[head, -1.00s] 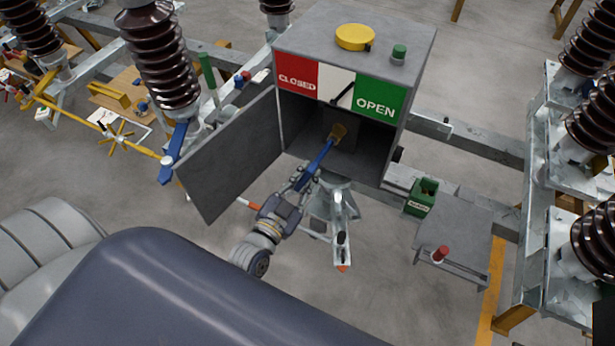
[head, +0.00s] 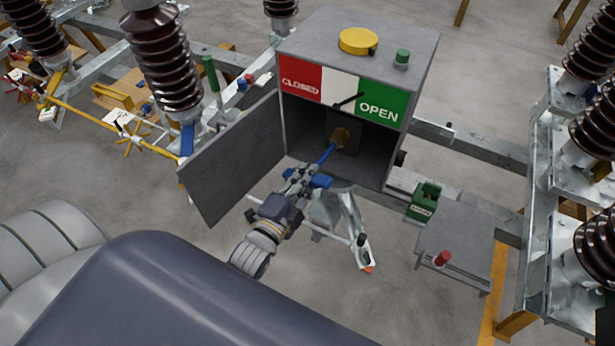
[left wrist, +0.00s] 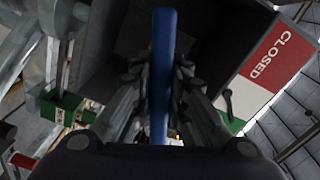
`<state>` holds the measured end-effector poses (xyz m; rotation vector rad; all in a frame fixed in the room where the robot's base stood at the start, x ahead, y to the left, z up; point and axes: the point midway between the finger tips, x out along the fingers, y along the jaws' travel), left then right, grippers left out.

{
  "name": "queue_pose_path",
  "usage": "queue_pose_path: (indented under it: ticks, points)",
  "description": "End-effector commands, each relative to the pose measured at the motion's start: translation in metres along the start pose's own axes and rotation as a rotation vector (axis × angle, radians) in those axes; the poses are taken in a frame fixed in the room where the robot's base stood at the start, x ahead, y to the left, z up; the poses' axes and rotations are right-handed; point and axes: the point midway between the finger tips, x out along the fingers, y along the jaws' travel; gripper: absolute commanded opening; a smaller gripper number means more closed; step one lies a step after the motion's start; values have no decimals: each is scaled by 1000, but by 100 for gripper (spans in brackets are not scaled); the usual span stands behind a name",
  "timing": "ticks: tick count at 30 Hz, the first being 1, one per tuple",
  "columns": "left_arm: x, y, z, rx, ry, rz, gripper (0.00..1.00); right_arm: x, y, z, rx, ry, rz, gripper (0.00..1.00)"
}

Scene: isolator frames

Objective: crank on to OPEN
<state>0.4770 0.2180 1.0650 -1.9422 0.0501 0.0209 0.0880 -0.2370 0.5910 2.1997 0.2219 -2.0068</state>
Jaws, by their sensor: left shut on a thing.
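The crank (head: 327,156) is a blue arm running from a brass-coloured hub (head: 341,137) inside the open grey box (head: 317,117). My left gripper (head: 304,178) is shut on the crank's blue handle end, in front of the box opening. In the left wrist view the blue crank (left wrist: 163,70) stands between the fingers, which hide part of it. The red CLOSED panel (head: 300,80) is on the left. My right gripper is not in view.
The box door (head: 232,160) hangs open to the left, close to my left arm. A grey side table (head: 455,240) with a red knob and a green padlock-like block (head: 424,200) stand at right. Brown insulators (head: 165,60) rise at left. Open floor lies in front.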

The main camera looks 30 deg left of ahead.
Motion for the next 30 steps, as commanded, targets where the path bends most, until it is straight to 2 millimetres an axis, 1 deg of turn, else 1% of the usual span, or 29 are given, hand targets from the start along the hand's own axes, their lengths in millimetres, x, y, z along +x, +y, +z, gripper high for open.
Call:
queue_pose_path:
  ticks: [3,12,17,21,24,28,29,30]
  points:
    - [0,-4,1,102,-8,-4,0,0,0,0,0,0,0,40]
    - [0,-8,-3,362,-19,-2,0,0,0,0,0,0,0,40]
    - [0,-10,-5,479,-24,-2,0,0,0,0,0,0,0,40]
    - [1,-11,-8,612,-29,-2,0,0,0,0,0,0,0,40]
    - [1,-12,-9,645,-29,-4,0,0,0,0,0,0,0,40]
    - [1,-14,-9,643,-28,-7,0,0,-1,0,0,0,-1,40]
    - [1,-14,-10,643,-28,-8,26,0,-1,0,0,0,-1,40]
    - [1,-14,-10,642,-28,-8,35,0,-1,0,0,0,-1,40]
